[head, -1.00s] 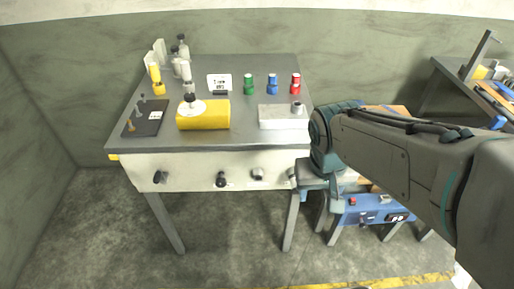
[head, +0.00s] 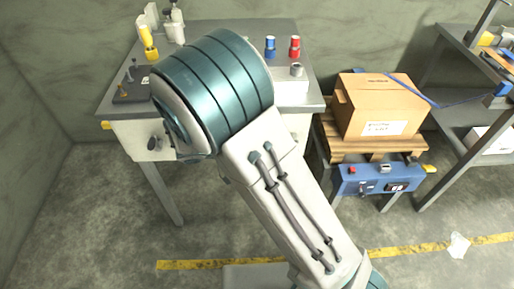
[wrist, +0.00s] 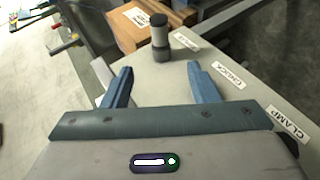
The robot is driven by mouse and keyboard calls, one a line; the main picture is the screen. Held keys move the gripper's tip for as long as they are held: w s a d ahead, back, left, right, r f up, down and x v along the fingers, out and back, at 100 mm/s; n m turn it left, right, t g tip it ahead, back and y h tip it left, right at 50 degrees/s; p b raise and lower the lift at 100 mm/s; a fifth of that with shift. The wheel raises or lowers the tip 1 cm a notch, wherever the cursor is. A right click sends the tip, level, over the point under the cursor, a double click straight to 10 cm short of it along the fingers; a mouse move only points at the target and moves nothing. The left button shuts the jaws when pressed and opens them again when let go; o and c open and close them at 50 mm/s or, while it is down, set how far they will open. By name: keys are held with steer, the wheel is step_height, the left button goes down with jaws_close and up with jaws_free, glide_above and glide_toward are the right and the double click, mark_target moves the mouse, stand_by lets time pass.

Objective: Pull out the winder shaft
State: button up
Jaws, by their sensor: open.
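In the wrist view my gripper (wrist: 158,70) is open, its two blue fingers apart with nothing between them. A dark cylindrical knob with a grey band (wrist: 160,38) stands out from the pale panel (wrist: 165,82), beyond the fingertips and roughly in line with the gap. The label beside it (wrist: 188,42) is too small to read surely. Labels reading CHUCK (wrist: 229,75) and CLAMP (wrist: 288,123) follow along the panel. I cannot tell for certain which part is the winder shaft. In the head view my arm hides my gripper and most of the bench front; one dark knob (head: 154,142) shows at left.

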steer(key=x, duration=1.3)
steer(key=shift+w+d+f, duration=0.2)
steer(key=shift+d, duration=0.05)
steer(key=c, duration=1.1)
